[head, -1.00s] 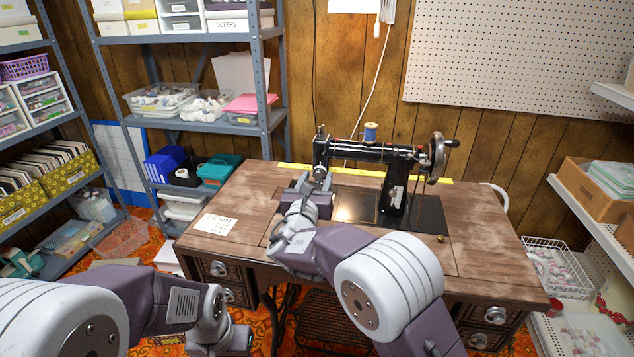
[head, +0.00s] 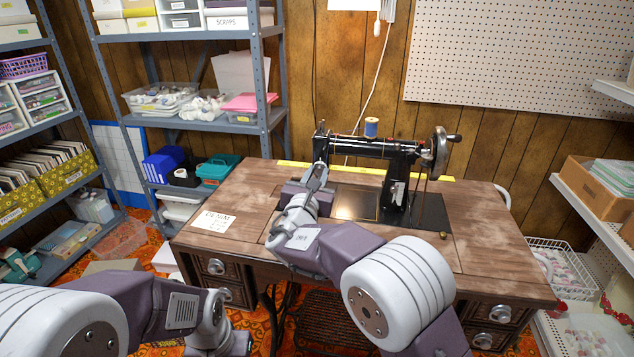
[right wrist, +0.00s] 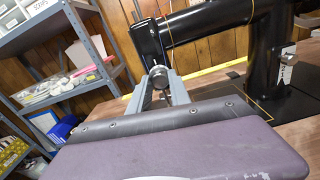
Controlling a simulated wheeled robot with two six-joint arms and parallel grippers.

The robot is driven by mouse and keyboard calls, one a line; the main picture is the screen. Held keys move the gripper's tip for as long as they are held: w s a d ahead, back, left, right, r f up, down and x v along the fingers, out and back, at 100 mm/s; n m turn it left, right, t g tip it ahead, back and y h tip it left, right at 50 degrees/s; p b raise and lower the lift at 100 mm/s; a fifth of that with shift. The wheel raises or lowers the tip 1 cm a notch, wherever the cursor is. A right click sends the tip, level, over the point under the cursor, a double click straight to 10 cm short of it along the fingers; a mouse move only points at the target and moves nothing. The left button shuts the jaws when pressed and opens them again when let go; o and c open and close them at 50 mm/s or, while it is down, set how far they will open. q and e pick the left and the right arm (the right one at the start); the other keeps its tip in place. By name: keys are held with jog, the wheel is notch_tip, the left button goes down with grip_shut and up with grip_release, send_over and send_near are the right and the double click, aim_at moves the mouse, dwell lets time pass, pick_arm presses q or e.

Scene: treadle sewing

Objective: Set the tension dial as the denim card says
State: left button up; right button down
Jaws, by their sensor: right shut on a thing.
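The black sewing machine (head: 398,150) stands on the wooden treadle table. Its small round metal tension dial (right wrist: 160,74) is on the left end of the head, facing me. My right gripper (head: 320,168) is at that end. In the right wrist view its two grey fingers (right wrist: 161,80) close on the dial from both sides. The dial's marks and setting are too small to read.
A blue thread spool (head: 371,127) stands on top of the machine, and a handwheel (head: 440,152) is at its right end. A yellow tape (head: 430,178) runs along the table's back edge. Shelves stand left and right. The table's right side (head: 490,225) is clear.

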jog(key=m+b, duration=0.2)
jog(key=b, duration=0.1)
jog(key=m+b, duration=0.2)
jog(key=b, duration=0.1)
jog(key=m+b, duration=0.2)
jog(key=m, duration=0.1)
jog(key=shift+f+b, duration=0.35)
jog(key=shift+b, duration=0.05)
jog(key=shift+r+m+b, duration=0.2)
jog(key=shift+m+b, duration=1.25)
jog(key=shift+m, duration=0.05)
jog(key=c, duration=1.2)
grip_release()
jog(key=shift+r, duration=0.1)
